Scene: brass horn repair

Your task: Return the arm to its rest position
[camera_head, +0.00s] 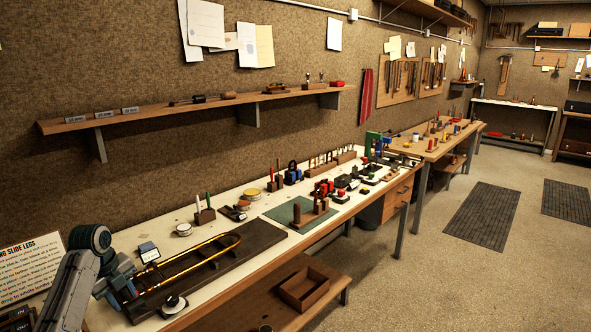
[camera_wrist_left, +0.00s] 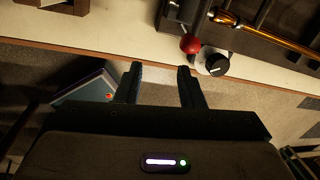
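My left arm comes in at the lower left of the head view. Its gripper (camera_head: 118,285) is beside the near left end of the workbench, close to the dark board (camera_head: 262,238) that holds the brass slide (camera_head: 205,250). In the left wrist view the two fingers of my left gripper (camera_wrist_left: 163,78) are apart with nothing between them. The fingertips are near the bench's front edge in that picture. My right gripper is not in view.
A black dial knob (camera_wrist_left: 216,64) and a red ball (camera_wrist_left: 190,43) are just past the fingers at the bench edge. An open wooden box (camera_head: 304,290) rests on the lower shelf. A wall shelf (camera_head: 200,106) runs above the bench.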

